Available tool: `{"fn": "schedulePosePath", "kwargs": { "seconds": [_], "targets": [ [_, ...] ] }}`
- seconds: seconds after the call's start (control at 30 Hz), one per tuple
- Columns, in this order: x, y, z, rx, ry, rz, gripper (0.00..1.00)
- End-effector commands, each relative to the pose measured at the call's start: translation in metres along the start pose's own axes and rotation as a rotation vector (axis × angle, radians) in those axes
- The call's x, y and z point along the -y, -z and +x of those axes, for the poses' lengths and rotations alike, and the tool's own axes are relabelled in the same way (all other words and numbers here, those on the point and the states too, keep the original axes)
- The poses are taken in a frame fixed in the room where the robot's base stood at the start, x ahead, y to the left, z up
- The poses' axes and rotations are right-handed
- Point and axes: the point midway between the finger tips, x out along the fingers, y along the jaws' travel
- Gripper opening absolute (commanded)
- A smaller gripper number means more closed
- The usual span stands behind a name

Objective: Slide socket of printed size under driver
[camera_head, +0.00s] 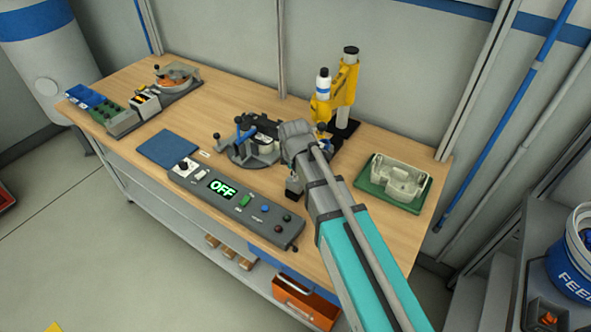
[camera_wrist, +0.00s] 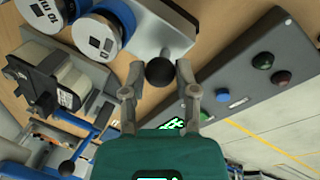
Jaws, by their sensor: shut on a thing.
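In the wrist view my gripper (camera_wrist: 160,67) has its two fingers on either side of a black ball knob (camera_wrist: 168,73) and is shut on it. The knob stands at the end of a grey slide plate (camera_wrist: 160,32). The print on one looks like "10"; the other is unreadable. In the head view a yellow stand (camera_head: 347,84) holds a white-and-blue upright cylinder (camera_head: 323,88), which looks like the driver. My arm hides much of the area below it.
A grey control panel (camera_head: 165,177) with a green "OFF" display (camera_head: 222,188) runs along the bench front. A round fixture with clamps (camera_head: 243,158) stands left of my arm. A blue mat (camera_head: 168,148) lies at left.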

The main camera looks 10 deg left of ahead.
Motion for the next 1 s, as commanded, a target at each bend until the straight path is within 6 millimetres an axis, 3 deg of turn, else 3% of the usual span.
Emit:
{"fn": "schedulePosePath", "kwargs": {
  "seconds": [0.17,0.2,0.37,1.0],
  "targets": [
    [-0.0015,-0.003,0.0004,-0.002,0.0,0.006,0.0],
    [-0.0018,-0.0035,0.0004,-0.002,0.0,0.007,0.44],
    [-0.0026,-0.0047,0.0005,-0.002,-0.001,0.009,0.73],
    [-0.0035,-0.005,-0.0017,-0.003,-0.002,0.009,0.73]
  ]
}}
